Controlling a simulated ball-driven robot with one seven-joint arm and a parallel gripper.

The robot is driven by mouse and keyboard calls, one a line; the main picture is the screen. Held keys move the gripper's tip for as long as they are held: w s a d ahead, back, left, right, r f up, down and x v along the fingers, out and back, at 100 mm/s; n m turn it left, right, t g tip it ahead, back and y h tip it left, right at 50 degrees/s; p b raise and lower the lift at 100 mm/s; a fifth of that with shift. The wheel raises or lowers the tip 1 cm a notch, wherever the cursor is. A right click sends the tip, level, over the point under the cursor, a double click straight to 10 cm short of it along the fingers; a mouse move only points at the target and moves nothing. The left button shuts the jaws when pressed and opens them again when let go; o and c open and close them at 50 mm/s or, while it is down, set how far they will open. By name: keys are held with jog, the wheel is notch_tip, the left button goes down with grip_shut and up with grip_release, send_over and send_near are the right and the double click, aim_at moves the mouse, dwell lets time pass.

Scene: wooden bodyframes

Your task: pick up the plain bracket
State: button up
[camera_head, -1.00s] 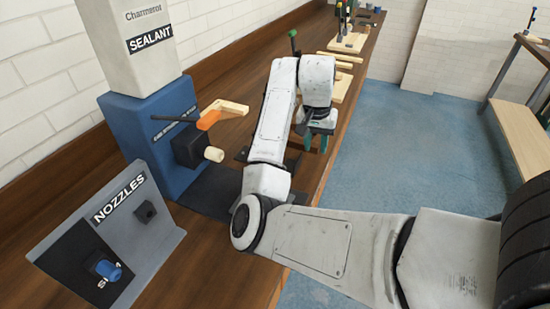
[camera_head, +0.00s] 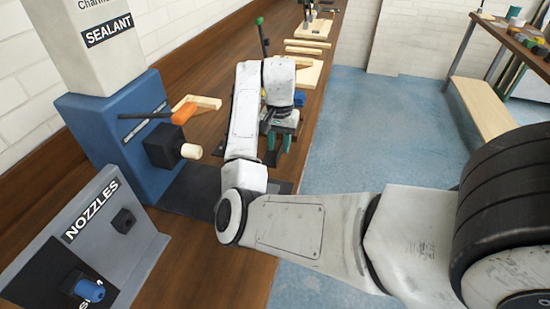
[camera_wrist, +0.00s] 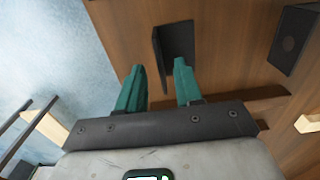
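A dark, L-shaped bracket (camera_wrist: 178,50) stands on the wooden bench in the wrist view, just beyond my fingertips. I cannot tell for certain that it is the plain one. In the head view a dark piece (camera_head: 271,157) beside my fingers appears to be the same bracket, partly hidden by my arm. My gripper (camera_wrist: 160,75) has its two green fingers apart with nothing between them. In the head view my gripper (camera_head: 278,138) points down over the bench near its right edge.
A blue sealant dispenser (camera_head: 110,130) with a black nozzle block (camera_head: 163,146) stands left of my arm. A grey nozzles stand (camera_head: 130,245) is nearer. An orange-handled tool (camera_head: 184,113) and wooden frame (camera_head: 208,101) are close by. Blue floor (camera_head: 350,130) lies to the right.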

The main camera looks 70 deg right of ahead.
aim_at(271, 159)
jog(key=shift+f, duration=1.45)
jog(key=shift+c, duration=0.2)
grip_shut()
